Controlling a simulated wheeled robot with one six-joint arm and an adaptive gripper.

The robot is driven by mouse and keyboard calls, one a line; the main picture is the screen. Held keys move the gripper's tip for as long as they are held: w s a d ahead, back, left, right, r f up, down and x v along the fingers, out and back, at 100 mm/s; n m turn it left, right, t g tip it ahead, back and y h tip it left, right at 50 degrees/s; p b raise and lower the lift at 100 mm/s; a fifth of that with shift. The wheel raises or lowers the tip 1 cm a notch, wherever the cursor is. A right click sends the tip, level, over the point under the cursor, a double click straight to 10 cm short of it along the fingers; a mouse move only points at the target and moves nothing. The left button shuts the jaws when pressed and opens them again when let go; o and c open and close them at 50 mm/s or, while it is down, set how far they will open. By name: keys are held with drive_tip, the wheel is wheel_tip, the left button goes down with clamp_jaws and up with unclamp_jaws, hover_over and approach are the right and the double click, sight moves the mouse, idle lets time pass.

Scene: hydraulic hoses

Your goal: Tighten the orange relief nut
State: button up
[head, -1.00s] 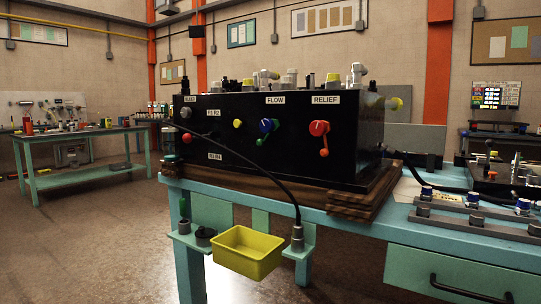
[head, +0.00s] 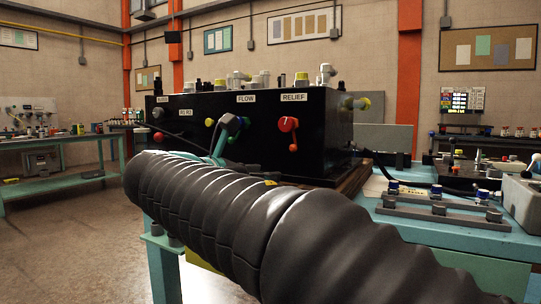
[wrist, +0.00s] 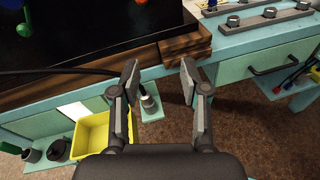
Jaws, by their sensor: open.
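In the head view, the orange relief nut (head: 293,147) shows as a small orange part just below a red knob (head: 288,124), under the RELIEF label on the black box's front. A bit of orange (wrist: 137,2) also shows at the top edge of the wrist view. My gripper (wrist: 158,82) is open and empty in the wrist view, below and apart from the box face, over the bench's front edge. A grey hose end (wrist: 149,102) in its teal bracket shows between and beyond the fingers. In the head view, my dark sleeved arm crosses the foreground.
The black box (head: 330,125) stands on a wooden base (wrist: 175,45) on the teal bench. A black hose (wrist: 50,72) runs along the front. A yellow bin (wrist: 88,135) hangs left of my gripper. A rail with fittings (head: 440,207) lies right of the box.

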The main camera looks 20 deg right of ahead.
sight(291, 149)
wheel_tip(291, 149, up, 4)
drive_tip(key=w+a+n+h, duration=0.1)
drive_tip(key=w+h, duration=0.1)
drive_tip(key=shift+t, duration=0.3)
drive_tip(key=x, duration=1.3)
drive_tip(key=shift+s+f, duration=0.1)
drive_tip(key=shift+f, duration=0.25)
clamp_jaws()
